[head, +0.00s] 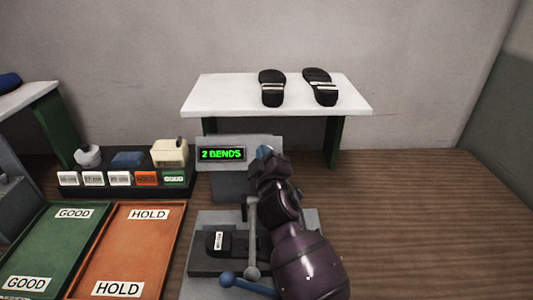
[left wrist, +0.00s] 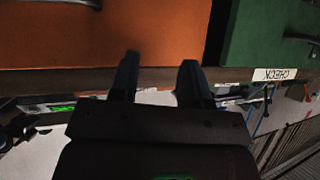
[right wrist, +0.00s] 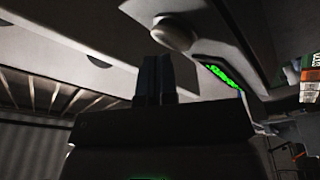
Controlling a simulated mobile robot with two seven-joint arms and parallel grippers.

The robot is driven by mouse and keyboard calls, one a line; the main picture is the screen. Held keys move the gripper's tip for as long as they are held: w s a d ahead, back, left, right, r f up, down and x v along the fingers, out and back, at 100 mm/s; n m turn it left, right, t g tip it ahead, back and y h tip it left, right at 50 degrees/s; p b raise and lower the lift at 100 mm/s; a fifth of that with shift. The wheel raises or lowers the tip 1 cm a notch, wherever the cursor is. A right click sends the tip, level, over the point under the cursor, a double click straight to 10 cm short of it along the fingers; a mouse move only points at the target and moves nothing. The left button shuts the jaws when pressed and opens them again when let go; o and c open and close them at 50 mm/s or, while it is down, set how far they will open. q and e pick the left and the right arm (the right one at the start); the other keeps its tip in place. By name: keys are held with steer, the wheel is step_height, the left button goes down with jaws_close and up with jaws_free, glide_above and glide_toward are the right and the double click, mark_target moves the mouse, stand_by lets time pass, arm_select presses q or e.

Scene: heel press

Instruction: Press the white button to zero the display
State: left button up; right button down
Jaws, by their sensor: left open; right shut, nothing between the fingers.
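The display (head: 222,154) on the grey press housing (head: 265,143) reads "2 BENDS" in green. It also shows at a slant in the right wrist view (right wrist: 222,74). A round pale button (right wrist: 172,33) sits beside it in the right wrist view; in the head view my right gripper seems to hide it. My right gripper (head: 262,152) is shut and empty at the housing, right of the display. In the right wrist view its fingertips (right wrist: 155,60) are just below the button; I cannot tell whether they touch. My left gripper (left wrist: 157,70) is open and empty, outside the head view.
A press lever with a blue knob (head: 228,279) stands before my right arm. A black heel piece (head: 218,242) lies on the press base. Green (head: 50,240) and orange (head: 128,245) trays are at left. Two shoe soles (head: 271,88) lie on the white table (head: 220,95) behind.

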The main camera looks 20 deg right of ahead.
steer(key=shift+w+d+f+b, duration=0.1)
steer(key=shift+w+f+b, duration=0.2)
steer(key=shift+w, duration=0.1)
stand_by(0.8)
stand_by(0.4)
steer(key=shift+s+a+r+p, duration=0.2)
steer(key=shift+s+r+p, duration=0.4)
steer(key=shift+s, duration=0.1)
steer(key=s+r+p, duration=0.1)
steer(key=s, duration=0.1)
steer(key=s+a+r+p, duration=0.1)
steer(key=r+p, duration=0.1)
steer(key=shift+s, duration=0.4)
stand_by(0.6)
